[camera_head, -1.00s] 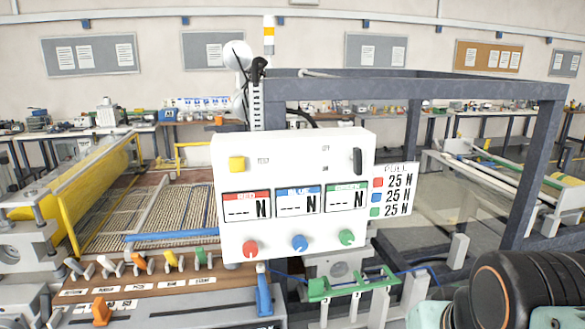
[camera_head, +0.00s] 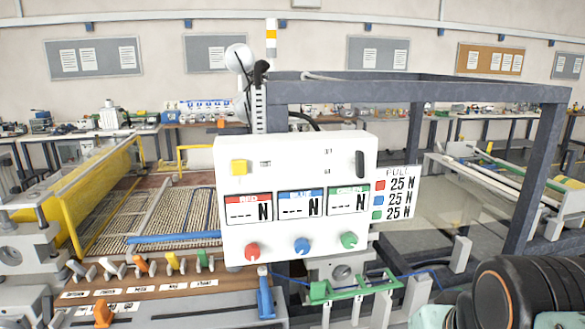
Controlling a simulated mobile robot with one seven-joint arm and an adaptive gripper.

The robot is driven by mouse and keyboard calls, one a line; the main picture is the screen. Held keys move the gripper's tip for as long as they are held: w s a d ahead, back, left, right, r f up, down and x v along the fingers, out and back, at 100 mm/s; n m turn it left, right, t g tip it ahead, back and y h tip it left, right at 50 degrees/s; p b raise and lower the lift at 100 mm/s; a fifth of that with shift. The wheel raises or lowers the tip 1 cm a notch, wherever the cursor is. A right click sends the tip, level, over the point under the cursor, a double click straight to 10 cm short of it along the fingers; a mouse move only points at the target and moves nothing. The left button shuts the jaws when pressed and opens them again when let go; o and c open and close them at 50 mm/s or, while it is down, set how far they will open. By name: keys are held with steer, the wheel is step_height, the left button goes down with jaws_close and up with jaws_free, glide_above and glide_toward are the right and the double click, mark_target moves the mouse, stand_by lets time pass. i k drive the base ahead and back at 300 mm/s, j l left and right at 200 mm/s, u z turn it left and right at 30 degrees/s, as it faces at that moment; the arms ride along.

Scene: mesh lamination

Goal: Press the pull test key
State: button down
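A white control box (camera_head: 300,150) faces me in the middle. Three displays, red (camera_head: 248,207), blue (camera_head: 300,204) and green (camera_head: 348,200), show dashes and N. Below them are a red knob (camera_head: 252,251), a blue knob (camera_head: 302,245) and a green knob (camera_head: 349,240). My dark arm part is at the lower right, apart from the box; my gripper's fingers are not in view.
A card (camera_head: 398,194) beside the box reads PULL with 25 N three times. A grey metal frame (camera_head: 480,92) stands behind and right. Coloured levers (camera_head: 140,264) line a brown panel at lower left. A green bracket (camera_head: 350,288) with blue cord is below the box.

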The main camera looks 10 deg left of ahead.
mark_target(239, 167)
steer(key=k+j+z, duration=0.1)
steer(key=j, duration=0.35)
steer(key=k+j+z, duration=0.1)
steer(key=j, duration=0.3)
steer(key=k+j+z, duration=0.15)
steer(key=j, duration=0.25)
steer(key=k+j+z, duration=0.1)
steer(key=k+j, duration=0.15)
steer(key=j, duration=0.15)
steer(key=k+j+z, duration=0.1)
steer(key=j, duration=0.3)
steer(key=k+j+u, duration=0.15)
steer(key=k, duration=0.15)
steer(key=k+j+u, duration=0.2)
steer(key=z, duration=0.2)
steer(key=i+l+z, duration=0.2)
steer(key=i, duration=0.2)
